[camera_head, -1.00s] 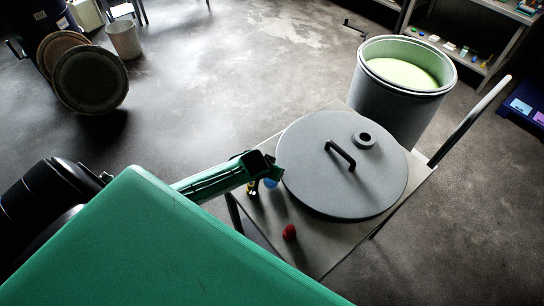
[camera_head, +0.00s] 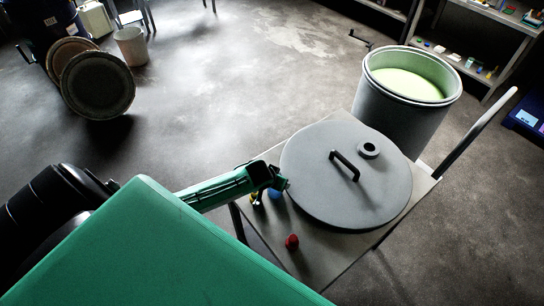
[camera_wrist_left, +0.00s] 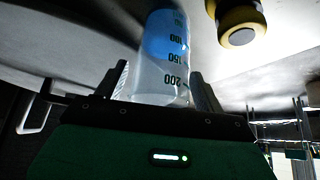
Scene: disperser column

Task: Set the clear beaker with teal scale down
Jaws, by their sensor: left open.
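The clear beaker (camera_wrist_left: 166,72) has dark scale marks and numbers, with blue in its far part. In the left wrist view it stands between the two fingers of my left gripper (camera_wrist_left: 158,80), which is open around it. In the head view my left gripper (camera_head: 277,181) is low at the left edge of the cart top (camera_head: 325,250), beside the large grey lid. A small blue patch of the beaker (camera_head: 275,194) shows just under the gripper; the rest is hidden. Whether the base touches the top cannot be told. My right gripper is out of view.
The round grey lid (camera_head: 310,180) with a black handle fills most of the cart top. A small yellow-and-black item (camera_wrist_left: 238,22) stands close to the beaker. A red item (camera_head: 292,241) stands nearer the front. A drum (camera_head: 385,120) with pale green contents stands behind.

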